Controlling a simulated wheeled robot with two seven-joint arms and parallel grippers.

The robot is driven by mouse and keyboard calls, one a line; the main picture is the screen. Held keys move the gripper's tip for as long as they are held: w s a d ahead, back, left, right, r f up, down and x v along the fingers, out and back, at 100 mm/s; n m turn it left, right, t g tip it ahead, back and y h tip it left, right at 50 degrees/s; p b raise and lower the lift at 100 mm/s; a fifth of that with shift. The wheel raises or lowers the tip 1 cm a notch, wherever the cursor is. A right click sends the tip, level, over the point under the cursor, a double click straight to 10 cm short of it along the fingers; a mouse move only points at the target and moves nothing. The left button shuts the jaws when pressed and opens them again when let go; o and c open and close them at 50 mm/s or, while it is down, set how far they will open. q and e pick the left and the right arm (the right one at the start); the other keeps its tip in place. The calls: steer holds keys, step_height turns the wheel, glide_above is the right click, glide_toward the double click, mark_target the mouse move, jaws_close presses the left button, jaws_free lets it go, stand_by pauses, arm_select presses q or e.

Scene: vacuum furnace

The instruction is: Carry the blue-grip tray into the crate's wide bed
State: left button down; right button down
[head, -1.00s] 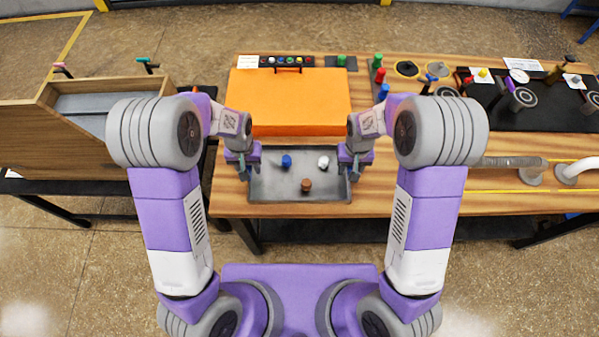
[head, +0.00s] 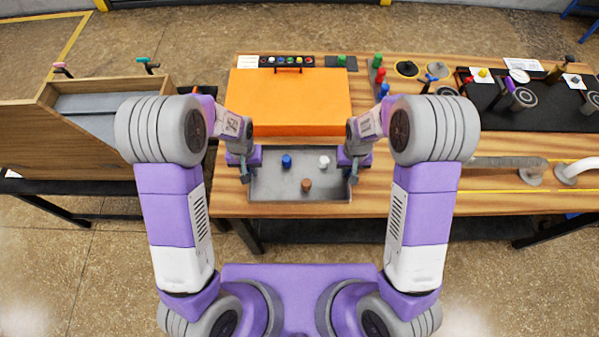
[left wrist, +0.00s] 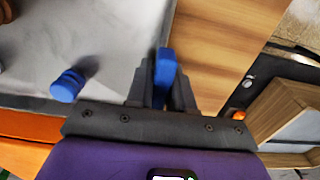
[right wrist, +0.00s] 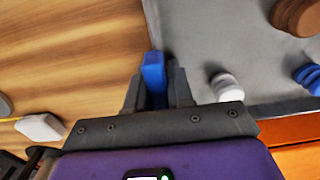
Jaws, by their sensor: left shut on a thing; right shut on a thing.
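The grey metal tray (head: 285,190) is at the table's front edge, in front of the orange block. In it stand a blue peg (head: 286,161), a white peg (head: 323,162) and a brown peg (head: 306,185). My left gripper (head: 244,172) is shut on the tray's left blue grip, which shows between the fingers in the left wrist view (left wrist: 164,75). My right gripper (head: 353,172) is shut on the right blue grip, seen in the right wrist view (right wrist: 153,75). Whether the tray touches the table cannot be told. The wooden crate (head: 60,140) is at the left, its grey inside partly hidden by my left arm.
The orange block (head: 288,100) lies right behind the tray. Coloured pegs (head: 380,75) stand to its right, and a grey pipe fitting (head: 510,163) lies further right. A floor gap separates the crate's stand from the table.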

arm_select(q)
steer(key=shift+r, duration=0.2)
arm_select(e)
steer(key=shift+r, duration=0.2)
